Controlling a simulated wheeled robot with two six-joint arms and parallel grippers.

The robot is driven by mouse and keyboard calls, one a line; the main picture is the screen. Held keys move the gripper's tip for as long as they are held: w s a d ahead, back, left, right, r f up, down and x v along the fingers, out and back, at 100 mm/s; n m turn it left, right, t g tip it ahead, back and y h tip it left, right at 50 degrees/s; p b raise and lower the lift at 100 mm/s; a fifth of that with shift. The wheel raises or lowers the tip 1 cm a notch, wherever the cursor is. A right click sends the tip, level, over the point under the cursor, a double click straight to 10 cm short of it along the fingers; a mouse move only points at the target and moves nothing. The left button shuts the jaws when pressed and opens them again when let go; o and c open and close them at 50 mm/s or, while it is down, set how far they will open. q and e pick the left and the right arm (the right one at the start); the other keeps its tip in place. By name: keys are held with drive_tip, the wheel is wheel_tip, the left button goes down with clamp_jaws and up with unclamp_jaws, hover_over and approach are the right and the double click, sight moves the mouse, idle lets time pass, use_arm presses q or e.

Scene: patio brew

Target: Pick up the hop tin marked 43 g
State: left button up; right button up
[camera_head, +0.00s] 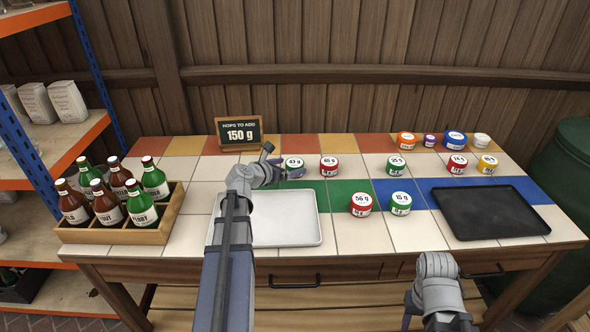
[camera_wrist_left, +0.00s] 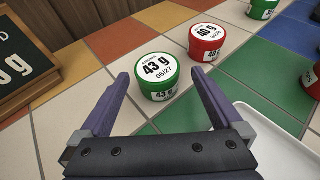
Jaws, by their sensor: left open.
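The hop tin marked 43 g (camera_wrist_left: 158,78) is green with a white label and stands upright on the tiled table. In the head view the 43 g tin (camera_head: 294,163) sits just beyond my left gripper (camera_head: 281,170). In the left wrist view my left gripper (camera_wrist_left: 162,85) is open. Its two fingers point toward the tin, which is ahead of and between their tips. My right gripper is not clearly seen; only part of the right arm shows at the lower right of the head view.
A red tin (camera_head: 329,168) stands right of the 43 g tin. A sign reading 150 g (camera_head: 239,133) stands behind, at left. A light tray (camera_head: 311,222) lies in front and a black tray (camera_head: 491,236) lies at right. A bottle crate (camera_head: 112,233) stands at left.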

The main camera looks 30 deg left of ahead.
sight(300, 163)
use_arm(q)
drive_tip(key=shift+b+x, duration=1.4)
drive_tip(key=shift+x, duration=2.4)
drive_tip(key=shift+s+a+f, duration=0.1)
drive_tip(key=shift+a, duration=0.05)
drive_tip(key=c, duration=1.3)
drive_tip(key=shift+o, duration=0.2)
wheel_tip(300, 163, up, 10)
drive_tip(key=p, duration=1)
